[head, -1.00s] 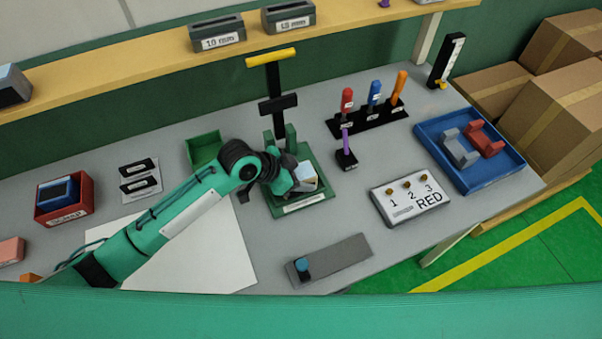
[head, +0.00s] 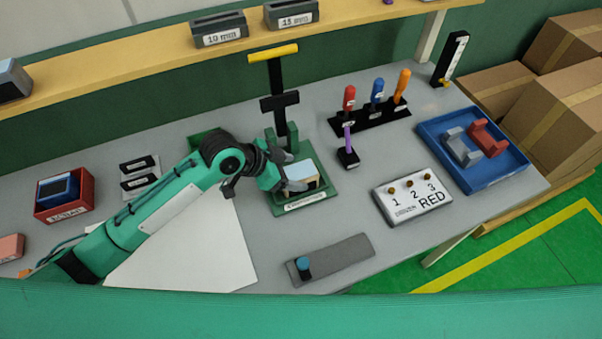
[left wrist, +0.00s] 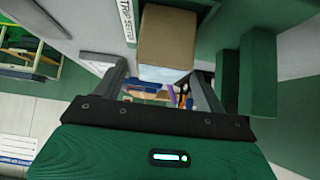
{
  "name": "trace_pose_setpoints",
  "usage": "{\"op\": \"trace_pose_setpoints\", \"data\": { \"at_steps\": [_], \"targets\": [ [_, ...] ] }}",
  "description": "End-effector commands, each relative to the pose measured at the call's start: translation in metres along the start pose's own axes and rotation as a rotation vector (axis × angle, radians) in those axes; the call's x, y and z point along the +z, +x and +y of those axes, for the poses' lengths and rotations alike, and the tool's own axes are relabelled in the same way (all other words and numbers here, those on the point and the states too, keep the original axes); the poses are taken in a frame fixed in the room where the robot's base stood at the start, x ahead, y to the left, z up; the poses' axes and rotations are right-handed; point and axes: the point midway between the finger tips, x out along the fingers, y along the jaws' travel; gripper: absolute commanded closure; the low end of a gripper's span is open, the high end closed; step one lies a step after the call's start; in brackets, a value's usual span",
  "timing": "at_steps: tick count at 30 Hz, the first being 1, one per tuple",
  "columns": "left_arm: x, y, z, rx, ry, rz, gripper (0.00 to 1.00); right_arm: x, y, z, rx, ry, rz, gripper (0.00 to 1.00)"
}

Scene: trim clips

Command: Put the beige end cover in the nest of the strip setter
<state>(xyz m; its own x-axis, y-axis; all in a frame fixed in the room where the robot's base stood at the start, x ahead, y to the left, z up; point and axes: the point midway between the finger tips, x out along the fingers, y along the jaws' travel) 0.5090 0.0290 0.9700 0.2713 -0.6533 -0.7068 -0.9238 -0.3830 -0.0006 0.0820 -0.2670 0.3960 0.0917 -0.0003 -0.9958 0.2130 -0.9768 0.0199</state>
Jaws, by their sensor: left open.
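The green strip setter (head: 318,199) stands mid-table with a black post and a yellow handle (head: 273,53). The beige end cover (head: 313,184), with a pale blue face, sits over its base between the green uprights and the front label. It also shows in the left wrist view (left wrist: 167,38). My left gripper (head: 292,175) is open at its left side, and one finger partly hides it. How fully the cover is seated cannot be told. My right gripper is not in view.
A green open box (head: 207,140) is behind my left arm. A tool rack (head: 370,119), a RED sign (head: 412,198) and a blue tray (head: 455,125) lie to the right. A grey plate with a blue knob (head: 335,260) is in front. A shelf (head: 130,63) runs behind.

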Motion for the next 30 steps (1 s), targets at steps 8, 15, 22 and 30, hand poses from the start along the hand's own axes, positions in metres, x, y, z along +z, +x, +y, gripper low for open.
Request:
{"op": "trace_pose_setpoints", "data": {
  "at_steps": [8,15,22,30],
  "targets": [
    [0.001,-0.056,-0.001,-0.002,0.002,0.0,0.28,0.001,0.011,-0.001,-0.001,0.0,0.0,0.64],
    [0.0,-0.075,0.0,0.0,0.001,-0.001,0.28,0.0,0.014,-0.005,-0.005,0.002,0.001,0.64],
    [0.0,-0.077,0.0,0.001,0.001,0.0,0.28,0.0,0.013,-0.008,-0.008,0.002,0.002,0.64],
    [0.0,-0.076,0.0,0.001,0.0,0.0,0.28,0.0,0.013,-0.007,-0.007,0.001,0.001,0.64]
  ]
}}
